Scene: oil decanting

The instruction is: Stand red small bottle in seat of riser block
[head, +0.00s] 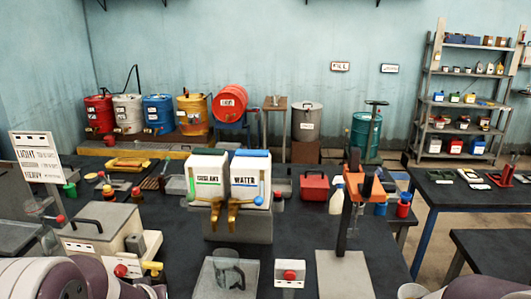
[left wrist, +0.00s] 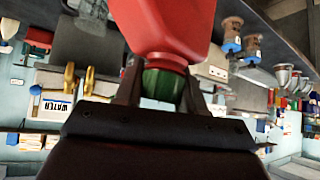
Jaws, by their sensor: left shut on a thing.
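The red small bottle (left wrist: 165,25) fills the top middle of the left wrist view, which is upside down. Its green cap (left wrist: 162,82) sits between the fingers of my left gripper (left wrist: 163,90), which is shut on the bottle at its cap end. The bottle's far end is cut off by the frame. The head view shows neither this bottle nor either gripper clearly. I cannot tell for certain which block is the riser block; a grey block (head: 238,229) stands under the two dispensers, and its seat cannot be made out.
The coolant dispenser (head: 208,177) and water dispenser (head: 250,180) have gold taps over a grey plate (head: 210,283) bearing a clear mug (head: 229,267). A lidded grey box (head: 100,225) stands left. An orange-topped press (head: 365,187) stands right on a pale base (head: 343,278).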

